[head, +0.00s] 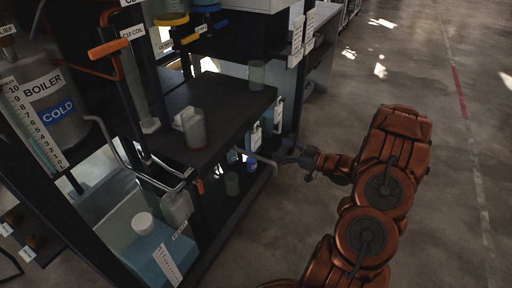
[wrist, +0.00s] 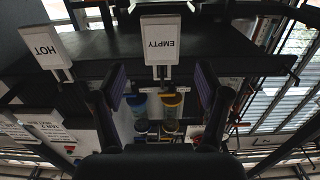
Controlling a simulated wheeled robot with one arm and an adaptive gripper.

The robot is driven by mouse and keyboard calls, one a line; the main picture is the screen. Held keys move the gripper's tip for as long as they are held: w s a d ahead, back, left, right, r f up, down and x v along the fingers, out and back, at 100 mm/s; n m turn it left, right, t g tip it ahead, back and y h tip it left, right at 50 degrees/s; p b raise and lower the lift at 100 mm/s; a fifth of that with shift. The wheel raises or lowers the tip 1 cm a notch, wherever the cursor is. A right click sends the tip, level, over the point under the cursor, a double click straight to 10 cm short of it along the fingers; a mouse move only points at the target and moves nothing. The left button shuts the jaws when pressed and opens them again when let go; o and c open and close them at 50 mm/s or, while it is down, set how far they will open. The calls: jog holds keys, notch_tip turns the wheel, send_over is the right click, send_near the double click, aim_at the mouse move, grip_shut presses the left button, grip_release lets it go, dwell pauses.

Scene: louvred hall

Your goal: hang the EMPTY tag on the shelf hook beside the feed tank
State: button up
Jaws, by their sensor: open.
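The EMPTY tag (wrist: 174,40) is a white plate with a grey stem below it, in front of a dark shelf edge in the wrist view. My gripper (wrist: 160,76) is open, one finger on each side of the stem, with gaps to both. In the head view my gripper (head: 288,153) is just off the shelf front, near two hanging white tags (head: 256,137); their lettering is too small to read. A blue container with a white cap (head: 143,222) stands at lower left; its label is unreadable, so I cannot tell if it is the feed tank.
The dark shelf (head: 225,105) carries a jug (head: 190,128) and a grey cup (head: 257,75). The boiler (head: 45,95) bears a COLD tag. A bent pipe (head: 140,170) juts out at left. Floor at right is clear.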

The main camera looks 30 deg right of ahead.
aim_at(258, 141)
jog(key=x, duration=0.7)
jog(key=shift+w+a, duration=0.25)
jog(key=shift+a, duration=0.1)
jog(key=shift+x, duration=1.05)
jog(key=shift+p, duration=0.3)
grip_shut()
